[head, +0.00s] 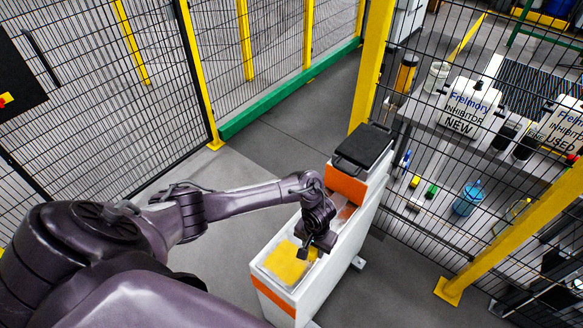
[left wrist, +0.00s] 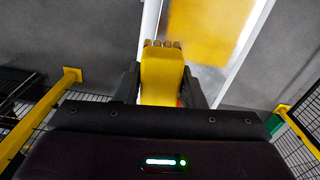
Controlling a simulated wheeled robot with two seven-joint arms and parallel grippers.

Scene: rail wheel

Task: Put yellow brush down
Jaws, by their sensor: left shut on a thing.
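The yellow brush (left wrist: 162,72) is between the two dark fingers of my left gripper (left wrist: 161,80) in the left wrist view, and the fingers are shut on it. In the head view my left gripper (head: 308,246) is over the near end of a long white stand (head: 345,250) with orange panels. A yellow surface (head: 283,263) lies in the stand's top, below and beside the gripper. It also shows, blurred, at the top of the left wrist view (left wrist: 203,30). The gap between brush and stand cannot be judged. My right gripper is not in view.
A black lidded box (head: 363,147) stands on the far end of the white stand. Mesh fencing with yellow posts (head: 369,65) encloses the area on the left and right.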

